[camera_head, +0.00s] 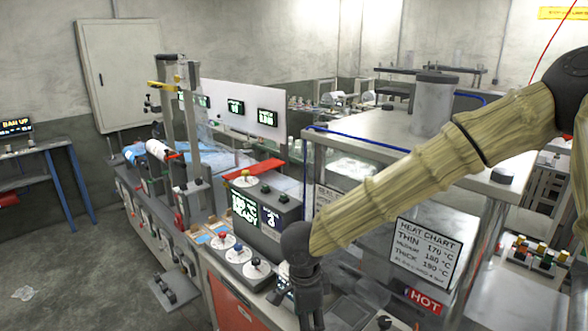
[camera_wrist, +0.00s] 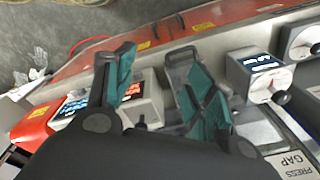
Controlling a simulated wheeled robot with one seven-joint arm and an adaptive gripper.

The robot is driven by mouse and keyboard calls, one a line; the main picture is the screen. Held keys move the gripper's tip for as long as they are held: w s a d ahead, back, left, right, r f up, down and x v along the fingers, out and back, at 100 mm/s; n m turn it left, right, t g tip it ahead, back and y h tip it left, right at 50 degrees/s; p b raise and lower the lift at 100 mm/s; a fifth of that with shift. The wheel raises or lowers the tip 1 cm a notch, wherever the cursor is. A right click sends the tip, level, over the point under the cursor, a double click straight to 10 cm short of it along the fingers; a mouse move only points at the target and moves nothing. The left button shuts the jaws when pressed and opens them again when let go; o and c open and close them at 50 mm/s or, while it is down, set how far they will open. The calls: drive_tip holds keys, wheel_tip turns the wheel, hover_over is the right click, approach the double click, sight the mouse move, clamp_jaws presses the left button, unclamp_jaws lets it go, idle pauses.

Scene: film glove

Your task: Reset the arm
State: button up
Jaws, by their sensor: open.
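My arm (camera_head: 430,170), in a wood-like tan covering, reaches from the right edge down to the lower middle of the head view. My gripper (camera_head: 312,318) hangs downward at its end, in front of the machine bench, and its tips are cut off by the lower edge. In the wrist view my gripper (camera_wrist: 163,75) shows two teal-padded fingers spread apart with nothing between them. The fingers partly cover a small grey box with a lit display (camera_wrist: 145,100). I cannot tell whether they touch it.
A control box reading READY (camera_head: 258,218) stands left of my arm, with dials (camera_head: 238,254) before it. A steel cabinet with a heat chart (camera_head: 428,252) and a HOT label (camera_head: 424,301) stands close behind and right of my arm. Open floor (camera_head: 70,260) lies left.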

drive_tip(key=s+d+f+n+t+h, duration=0.1)
drive_tip(key=s+d+f+n, duration=0.1)
drive_tip(key=d+f, duration=0.35)
drive_tip(key=s+d+f+n, duration=0.1)
drive_tip(key=d+f+n, duration=0.15)
drive_tip(key=f, duration=0.65)
drive_tip(key=s+d+f+n+t+h, duration=0.15)
drive_tip(key=d+f, duration=0.25)
drive_tip(key=f, duration=0.4)
drive_tip(key=s+d+f+n+g+y, duration=0.1)
drive_tip(key=s+d+f+n, duration=0.25)
drive_tip(key=s, duration=0.35)
drive_tip(key=s+d+f+n+g+y, duration=0.1)
drive_tip(key=s+d+f+n, duration=0.2)
drive_tip(key=s, duration=0.5)
drive_tip(key=s+d+f+n+g+y, duration=0.1)
drive_tip(key=s+f+n+y, duration=0.15)
drive_tip(key=s+f, duration=0.35)
wheel_tip(320, 180, down, 12)
drive_tip(key=s+h+b, duration=0.1)
drive_tip(key=b, duration=1.3)
drive_tip(key=shift+f+n+b, duration=0.2)
drive_tip(key=shift+n+b, duration=0.1)
drive_tip(key=shift+b, duration=0.05)
drive_tip(key=shift+c, duration=0.3)
